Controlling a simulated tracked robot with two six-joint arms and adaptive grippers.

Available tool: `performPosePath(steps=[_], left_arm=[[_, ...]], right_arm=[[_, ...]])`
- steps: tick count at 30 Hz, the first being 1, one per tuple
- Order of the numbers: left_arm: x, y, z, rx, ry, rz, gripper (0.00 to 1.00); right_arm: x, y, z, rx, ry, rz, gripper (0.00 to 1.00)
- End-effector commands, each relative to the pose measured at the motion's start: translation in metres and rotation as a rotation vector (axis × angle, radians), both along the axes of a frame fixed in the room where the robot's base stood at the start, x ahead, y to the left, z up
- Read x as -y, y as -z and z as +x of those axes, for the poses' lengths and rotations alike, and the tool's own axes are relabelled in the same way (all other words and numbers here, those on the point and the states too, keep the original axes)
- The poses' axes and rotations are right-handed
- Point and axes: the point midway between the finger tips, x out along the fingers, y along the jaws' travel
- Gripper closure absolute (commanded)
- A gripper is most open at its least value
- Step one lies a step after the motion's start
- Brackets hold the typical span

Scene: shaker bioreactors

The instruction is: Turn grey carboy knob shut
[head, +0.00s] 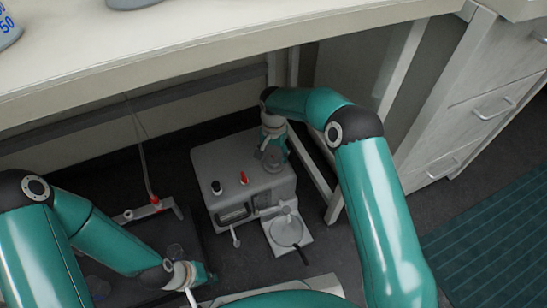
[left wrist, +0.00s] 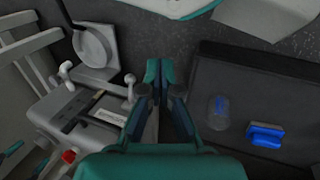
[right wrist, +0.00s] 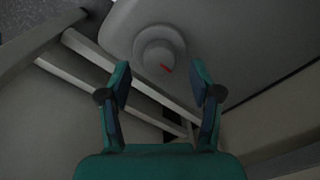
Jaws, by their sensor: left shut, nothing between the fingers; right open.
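The grey carboy (head: 223,160) stands on the floor under the bench. Its grey round knob (right wrist: 155,48) with a red mark shows in the right wrist view, at the top centre. My right gripper (right wrist: 160,78) is open, its fingers pointing at the knob on either side in the picture; contact cannot be told. In the head view my right gripper (head: 272,157) is over the far right end of the carboy and hides the knob. My left gripper (left wrist: 165,76) is shut and empty, at the lower left in the head view, away from the knob.
A red knob (head: 243,178) and a black knob (head: 217,187) sit on the carboy top. A white plate with a round pan (head: 287,231) lies in front. A dark platform (left wrist: 223,78) bears a blue-handled item (left wrist: 267,135). A white frame (right wrist: 70,45) stands beside the carboy.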

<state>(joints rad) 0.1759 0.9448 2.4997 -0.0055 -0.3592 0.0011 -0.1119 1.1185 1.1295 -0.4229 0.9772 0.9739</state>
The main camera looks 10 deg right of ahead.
Motion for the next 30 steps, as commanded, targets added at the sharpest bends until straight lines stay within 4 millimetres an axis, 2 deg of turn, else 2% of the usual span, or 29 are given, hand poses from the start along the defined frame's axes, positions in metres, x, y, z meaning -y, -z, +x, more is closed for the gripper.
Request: performPosePath(steps=[6,13,18,30], left_arm=[[0.0,0.0,0.0,0.0,0.0,0.0,1.0],[0.0,0.0,0.0,0.0,0.0,0.0,1.0],[0.0,0.0,0.0,0.0,0.0,0.0,1.0],[0.0,0.001,0.0,0.0,0.0,0.0,1.0]], right_arm=[[0.0,-0.047,0.001,0.004,-0.001,0.0,0.36],[0.0,-0.081,0.001,0.002,0.0,0.0,0.36],[0.0,-0.091,0.0,0.001,0.0,-0.001,0.36],[0.0,-0.091,0.0,0.0,0.0,0.0,0.36]])
